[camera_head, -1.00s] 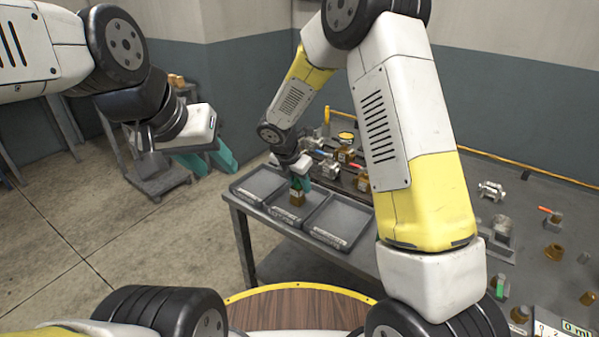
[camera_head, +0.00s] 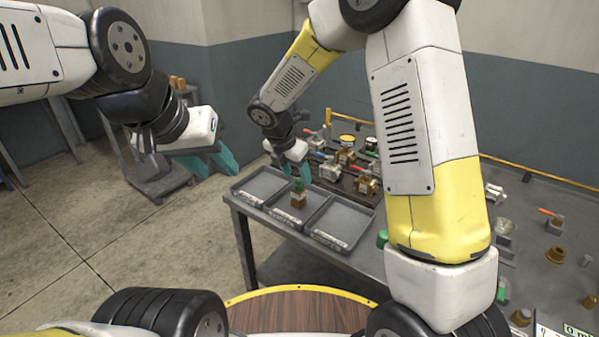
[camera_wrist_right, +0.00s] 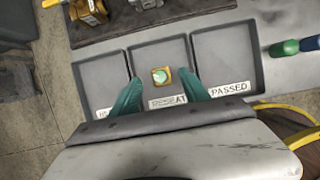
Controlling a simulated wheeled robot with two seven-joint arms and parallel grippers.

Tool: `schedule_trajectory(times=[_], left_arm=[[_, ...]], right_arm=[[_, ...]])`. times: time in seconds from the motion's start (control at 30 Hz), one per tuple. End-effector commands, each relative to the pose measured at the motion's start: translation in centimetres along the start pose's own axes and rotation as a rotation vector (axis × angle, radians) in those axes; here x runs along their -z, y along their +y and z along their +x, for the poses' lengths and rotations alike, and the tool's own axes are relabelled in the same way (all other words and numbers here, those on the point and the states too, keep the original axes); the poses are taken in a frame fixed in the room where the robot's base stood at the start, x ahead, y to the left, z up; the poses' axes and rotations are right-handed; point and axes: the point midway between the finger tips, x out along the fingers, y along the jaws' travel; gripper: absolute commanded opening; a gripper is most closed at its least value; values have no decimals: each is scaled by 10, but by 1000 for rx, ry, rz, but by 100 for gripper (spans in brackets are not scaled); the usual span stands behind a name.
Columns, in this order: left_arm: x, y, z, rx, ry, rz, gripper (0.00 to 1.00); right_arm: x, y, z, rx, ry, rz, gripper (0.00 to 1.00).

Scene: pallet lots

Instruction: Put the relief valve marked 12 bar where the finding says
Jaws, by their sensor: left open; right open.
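A relief valve with a brass body and green cap (camera_head: 298,197) stands upright in the middle tray (camera_wrist_right: 148,52), labelled RESEAT. The right wrist view shows the valve from above (camera_wrist_right: 161,75). Its marking cannot be read. My right gripper (camera_head: 293,168) is open and empty just above and behind the valve; its teal fingers (camera_wrist_right: 158,92) appear either side of it, apart from it. The right tray (camera_wrist_right: 226,58), labelled PASSED, is empty. The left tray (camera_wrist_right: 103,82) is empty; a finger mostly hides its label. My left gripper (camera_head: 211,163) is open and empty, off the bench's left side.
Several brass and metal valves (camera_head: 366,184) stand on a dark mat behind the trays. More fittings (camera_head: 555,254) stand at the bench's right. A green-topped item (camera_head: 382,238) stands right of the trays. A display (camera_head: 575,330) is partly visible at bottom right.

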Motion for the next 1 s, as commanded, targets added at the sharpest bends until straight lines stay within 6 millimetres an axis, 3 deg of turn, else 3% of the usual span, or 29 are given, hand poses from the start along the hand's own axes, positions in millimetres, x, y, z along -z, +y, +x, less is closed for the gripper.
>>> schedule_trajectory(times=[0.2, 0.37, 0.47, 0.57, 0.73, 1.0], left_arm=[[0, 0, 0, 0, 0, 0, 41], [0, 0, 0, 0, 0, 0, 41], [0, 0, 0, 0, 0, 0, 41], [0, 0, 0, 0, 0, 0, 41], [0, 0, 0, 0, 0, 0, 41], [0, 0, 0, 0, 0, 0, 41]], right_arm=[[-1, 0, -41, -1, -1, 1, 53], [-1, -1, -55, -1, 0, 6, 53], [-7, -12, -67, -7, 7, 87, 53], [-18, -41, -88, -22, 27, 294, 53], [-30, -114, -134, -61, 104, 850, 53], [-7, -216, -189, -118, 310, 1765, 53]])
